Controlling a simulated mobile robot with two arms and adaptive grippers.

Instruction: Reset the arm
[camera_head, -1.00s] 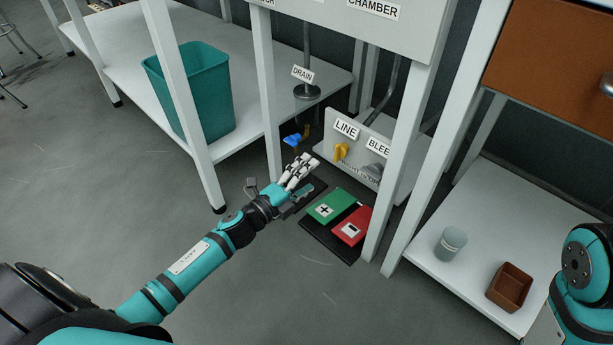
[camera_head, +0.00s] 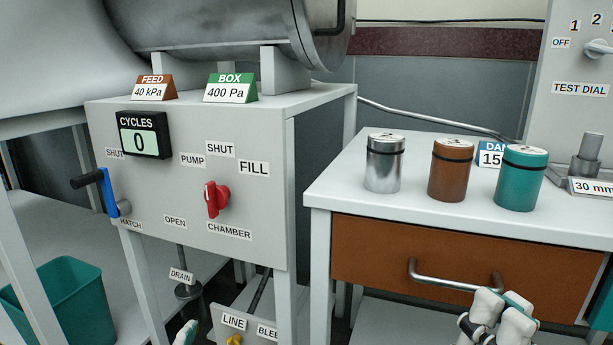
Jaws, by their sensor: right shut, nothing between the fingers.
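My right gripper (camera_head: 496,312) shows at the bottom right, white and teal, just in front of the orange-brown drawer (camera_head: 380,262) and below or over the right part of its metal handle (camera_head: 440,282). It is shut and holds nothing. Whether it touches the handle is hard to tell. Only a small white and teal tip of my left gripper (camera_head: 186,333) shows at the bottom edge, left of the LINE label. Its fingers are mostly cut off.
The control panel (camera_head: 200,240) has a red PUMP/CHAMBER knob (camera_head: 217,198), a blue hatch lever (camera_head: 109,194) and a CYCLES display (camera_head: 143,136) reading 0. Silver (camera_head: 384,165), brown (camera_head: 451,170) and teal (camera_head: 521,180) canisters stand on the right bench. A teal bin (camera_head: 65,300) is lower left.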

